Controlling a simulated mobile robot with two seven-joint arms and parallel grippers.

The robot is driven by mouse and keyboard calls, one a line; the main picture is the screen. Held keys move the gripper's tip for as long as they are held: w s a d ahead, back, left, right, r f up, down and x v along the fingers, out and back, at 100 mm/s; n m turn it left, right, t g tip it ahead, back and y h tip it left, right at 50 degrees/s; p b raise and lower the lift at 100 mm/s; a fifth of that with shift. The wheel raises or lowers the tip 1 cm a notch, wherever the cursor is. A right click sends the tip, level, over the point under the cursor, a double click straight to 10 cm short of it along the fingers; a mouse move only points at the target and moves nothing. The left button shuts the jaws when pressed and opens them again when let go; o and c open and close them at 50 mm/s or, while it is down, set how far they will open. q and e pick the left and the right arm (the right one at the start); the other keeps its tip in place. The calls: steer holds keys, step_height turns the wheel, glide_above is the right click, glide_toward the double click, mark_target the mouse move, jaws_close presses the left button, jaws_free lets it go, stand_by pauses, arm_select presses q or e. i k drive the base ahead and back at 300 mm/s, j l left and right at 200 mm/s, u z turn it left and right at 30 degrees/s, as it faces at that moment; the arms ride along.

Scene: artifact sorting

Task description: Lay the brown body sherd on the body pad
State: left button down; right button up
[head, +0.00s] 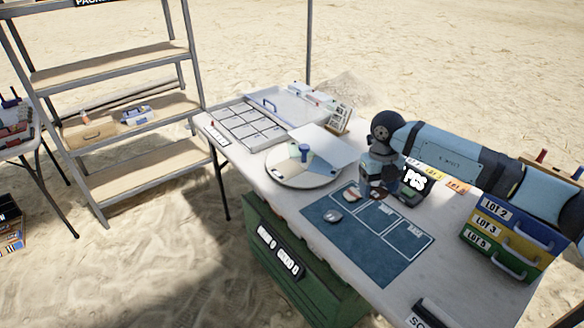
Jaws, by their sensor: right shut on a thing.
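My right gripper (376,192) comes in from the right and points down over the blue mat (325,208), near the middle one of its white-outlined pads (376,216). It is shut on a small piece, which I take to be the brown body sherd; the fingers hide nearly all of it. I cannot tell whether the piece touches the mat. A pale, reddish sherd (350,198) lies on the upper-left pad. The lower-right pad (408,240) is empty. The pad labels are too small to read. My left gripper is out of view.
A small display (414,180) stands close behind the gripper. A round turntable (290,178), a gridded tray (240,125) and coloured LOT drawers (505,238) also occupy the table.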

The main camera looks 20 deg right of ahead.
mark_target(287, 169)
steer(key=i+j, duration=0.25)
steer(key=i, duration=0.15)
steer(key=i+j, duration=0.2)
steer(key=i, duration=0.25)
steer(key=i+j, duration=0.25)
steer(key=i, duration=0.15)
